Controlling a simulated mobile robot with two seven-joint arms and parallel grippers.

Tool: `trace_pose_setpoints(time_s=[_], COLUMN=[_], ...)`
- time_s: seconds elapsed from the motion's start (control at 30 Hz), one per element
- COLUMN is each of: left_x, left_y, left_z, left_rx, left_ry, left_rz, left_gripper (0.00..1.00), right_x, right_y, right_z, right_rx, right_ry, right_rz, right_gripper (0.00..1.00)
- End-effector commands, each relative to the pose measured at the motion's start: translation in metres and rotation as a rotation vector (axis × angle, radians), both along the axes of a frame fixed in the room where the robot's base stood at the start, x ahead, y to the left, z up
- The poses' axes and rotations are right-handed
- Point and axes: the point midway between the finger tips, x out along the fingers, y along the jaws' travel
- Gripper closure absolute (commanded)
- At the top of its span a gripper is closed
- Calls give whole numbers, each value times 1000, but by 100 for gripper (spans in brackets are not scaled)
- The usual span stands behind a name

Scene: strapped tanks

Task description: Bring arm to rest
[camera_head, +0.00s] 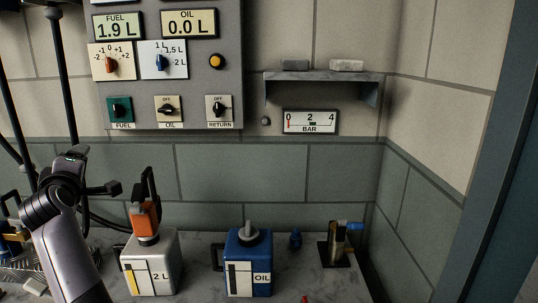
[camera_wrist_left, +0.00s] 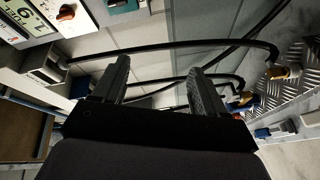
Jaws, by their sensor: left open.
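My left arm rises from the bottom left of the head view, in front of the worktop and the wall. In the left wrist view my left gripper (camera_wrist_left: 160,82) has its two dark fingers wide apart with nothing between them. Black hoses pass behind the fingers there; I cannot tell how near they are. My right gripper is in neither view.
A control panel (camera_head: 228,88) with FUEL 1.9 L and OIL 0.0 L displays hangs on the wall. On the worktop (camera_head: 318,283) stand a silver 2 L can (camera_head: 164,252) and a blue OIL can (camera_head: 238,254). A shelf (camera_head: 325,77) is above a BAR gauge (camera_head: 310,121).

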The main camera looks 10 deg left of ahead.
Motion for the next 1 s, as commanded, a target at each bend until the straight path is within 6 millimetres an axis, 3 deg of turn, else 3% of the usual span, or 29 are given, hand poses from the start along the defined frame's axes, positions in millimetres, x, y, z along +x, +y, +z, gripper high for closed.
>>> trace_pose_setpoints(time_s=[0.03,0.33,0.57,0.77,1.0], left_x=[-2,-20,-54,-105,-197], left_y=[-4,-47,-97,-148,-216], left_z=[-19,-121,-210,-290,-375], left_rx=[65,444,702,885,1039], left_ry=[48,303,474,595,692], left_rz=[-7,-125,-293,-488,-767], left_gripper=[28,28,28,28,28], right_x=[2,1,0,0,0], right_y=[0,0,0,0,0], right_z=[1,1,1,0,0], right_rx=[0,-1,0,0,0], right_ry=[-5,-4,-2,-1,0], right_rz=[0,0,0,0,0], right_gripper=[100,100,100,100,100])
